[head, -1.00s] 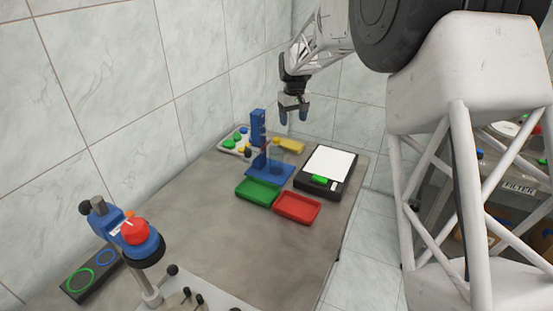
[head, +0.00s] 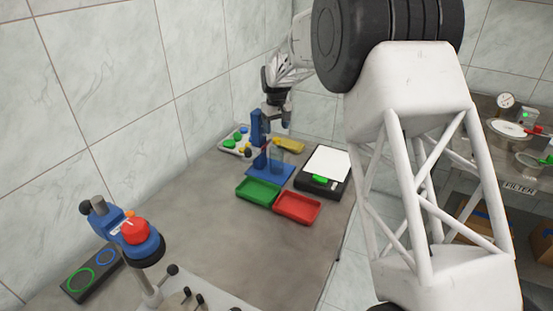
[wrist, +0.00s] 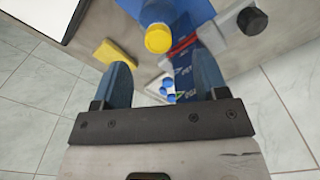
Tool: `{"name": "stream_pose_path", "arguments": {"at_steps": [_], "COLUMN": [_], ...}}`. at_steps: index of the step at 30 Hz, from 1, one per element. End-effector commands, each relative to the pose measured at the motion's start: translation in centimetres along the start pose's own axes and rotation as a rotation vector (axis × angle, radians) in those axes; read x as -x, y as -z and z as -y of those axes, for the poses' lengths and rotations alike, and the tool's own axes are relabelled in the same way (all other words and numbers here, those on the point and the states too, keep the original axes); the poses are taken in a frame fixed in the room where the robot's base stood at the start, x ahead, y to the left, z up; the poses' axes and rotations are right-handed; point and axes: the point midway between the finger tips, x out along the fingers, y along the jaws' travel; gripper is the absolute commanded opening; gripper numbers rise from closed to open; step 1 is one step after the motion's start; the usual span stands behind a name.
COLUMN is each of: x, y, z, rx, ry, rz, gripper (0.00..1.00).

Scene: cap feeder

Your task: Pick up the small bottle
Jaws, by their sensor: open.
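The small bottle, blue with a yellow cap (wrist: 158,39), shows at the top middle of the wrist view, just beyond the fingertips and apart from them. In the head view a bluish bottle shape (head: 276,158) stands on the blue base (head: 262,175) of the feeder, beside its upright blue tower (head: 257,128). My gripper (head: 277,121) is above and behind the feeder there, partly hidden by the tower. In the wrist view my gripper (wrist: 162,72) is open and empty, with the bottle's cap roughly in line with the gap between its fingers.
A green tray (head: 258,193) and a red tray (head: 297,208) lie in front of the feeder. A black-framed white pad (head: 326,165) is to the right. A yellow block (head: 290,145) lies behind, and a tray of coloured caps (head: 234,141) at the left. The table's middle is clear.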

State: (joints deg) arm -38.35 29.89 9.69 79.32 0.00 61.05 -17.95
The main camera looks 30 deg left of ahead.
Motion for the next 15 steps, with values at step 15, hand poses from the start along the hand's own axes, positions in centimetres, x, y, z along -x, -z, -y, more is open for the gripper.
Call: {"name": "stream_pose_path", "arguments": {"at_steps": [15], "x": [-1.35], "y": [-0.04], "z": [-0.01], "rx": [0.0], "ry": [0.0], "rz": [0.001], "gripper": [0.67]}}
